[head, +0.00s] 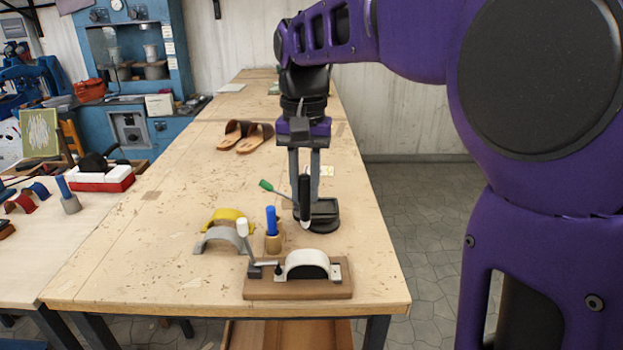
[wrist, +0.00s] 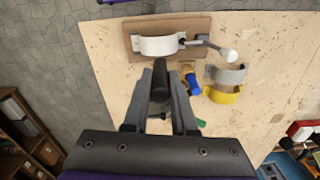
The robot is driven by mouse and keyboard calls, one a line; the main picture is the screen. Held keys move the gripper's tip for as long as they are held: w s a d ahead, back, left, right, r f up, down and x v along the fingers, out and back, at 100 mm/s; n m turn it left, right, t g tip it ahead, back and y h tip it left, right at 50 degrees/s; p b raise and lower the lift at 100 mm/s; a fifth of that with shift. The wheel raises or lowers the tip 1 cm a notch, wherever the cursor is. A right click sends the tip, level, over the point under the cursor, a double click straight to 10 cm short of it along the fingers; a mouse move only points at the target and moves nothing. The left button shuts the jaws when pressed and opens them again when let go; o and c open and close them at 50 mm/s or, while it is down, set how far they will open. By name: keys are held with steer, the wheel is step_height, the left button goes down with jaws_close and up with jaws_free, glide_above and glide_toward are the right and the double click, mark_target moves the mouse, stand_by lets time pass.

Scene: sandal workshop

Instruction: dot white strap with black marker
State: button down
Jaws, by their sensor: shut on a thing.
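The white strap (head: 306,262) is arched over a brown wooden board (head: 290,289) at the near end of the table. A toggle clamp with a white handle (head: 243,228) sits at its left end. My gripper (head: 303,182) is shut on the black marker (head: 305,198), which hangs upright with a pale tip at the bottom. It is behind the strap in the head view and apart from it. In the wrist view the marker (wrist: 160,82) is between the fingers, seen end-on, with the white strap (wrist: 157,46) just beyond.
A dark stand (head: 325,214) and a green-tipped tool (head: 266,186) are behind. Sandals (head: 254,138) lie farther back. The table's right side is clear.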

mark_target(307, 220)
steer(key=shift+s+d+f, duration=0.15)
steer(key=shift+s+f, duration=0.1)
step_height(307, 220, down, 4)
steer(key=b, duration=0.4)
steer(key=shift+f+b, duration=0.25)
steer(key=shift+b, duration=0.1)
steer(key=shift+f+b, duration=0.35)
steer(key=shift+f, duration=0.3)
stand_by(0.6)
step_height(307, 220, up, 7)
steer(key=p, duration=0.7)
steer(key=shift+r, duration=0.15)
stand_by(0.5)
